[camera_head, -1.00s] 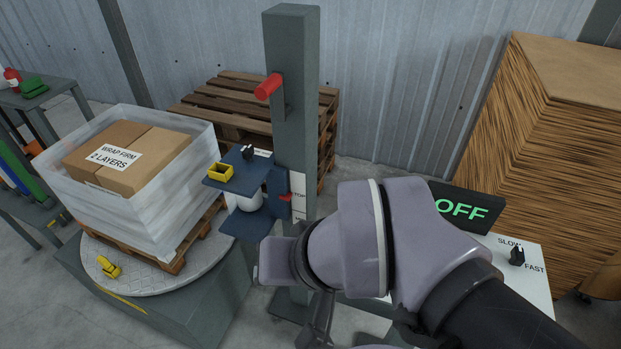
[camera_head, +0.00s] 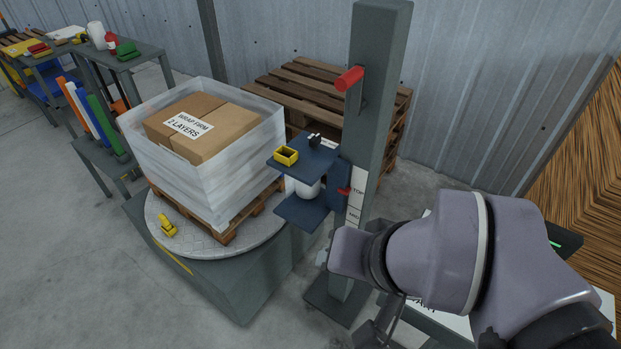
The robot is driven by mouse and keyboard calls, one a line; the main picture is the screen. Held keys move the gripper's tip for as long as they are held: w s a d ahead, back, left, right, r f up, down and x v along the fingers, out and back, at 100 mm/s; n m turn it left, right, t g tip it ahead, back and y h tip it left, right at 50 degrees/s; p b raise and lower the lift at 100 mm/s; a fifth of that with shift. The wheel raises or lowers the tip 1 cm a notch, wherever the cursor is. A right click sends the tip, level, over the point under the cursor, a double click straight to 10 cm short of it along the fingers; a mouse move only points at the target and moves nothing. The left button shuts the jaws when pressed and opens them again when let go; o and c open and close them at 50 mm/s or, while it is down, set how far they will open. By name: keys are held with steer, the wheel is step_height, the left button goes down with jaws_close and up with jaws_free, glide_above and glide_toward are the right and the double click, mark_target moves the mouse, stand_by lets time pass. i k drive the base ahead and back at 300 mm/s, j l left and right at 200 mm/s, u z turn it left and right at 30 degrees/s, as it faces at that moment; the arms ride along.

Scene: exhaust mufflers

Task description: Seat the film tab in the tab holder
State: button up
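A small yellow piece (camera_head: 168,228), which may be the film tab, lies on the front left of the round turntable (camera_head: 200,238). A yellow open-topped square socket (camera_head: 286,156), which looks like the tab holder, sits on the upper plate of the blue carriage (camera_head: 304,165) on the grey mast. I see no tab inside the socket. My gripper (camera_head: 388,318) is partly in view below my wrist, right of the mast's foot and well apart from both yellow things. Its fingertips are not clear, and I cannot see whether it holds anything.
A wrapped carton load (camera_head: 204,165) on a pallet fills the turntable. The grey mast (camera_head: 375,130) with a red handle (camera_head: 349,78) stands between my arm and the load. Benches (camera_head: 128,65) with several items stand back left. Floor at the left front is clear.

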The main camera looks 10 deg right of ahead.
mark_target(308, 207)
steer(key=i+j+z, duration=0.2)
steer(key=j, duration=0.65)
steer(key=i+j+z, duration=0.15)
steer(key=i+j, duration=0.15)
steer(key=j, duration=0.55)
steer(key=i+j+z, duration=0.2)
steer(key=j, duration=0.75)
steer(key=i+j+z, duration=0.2)
steer(key=j, duration=0.7)
steer(key=j+z, duration=0.15)
steer(key=j, duration=0.75)
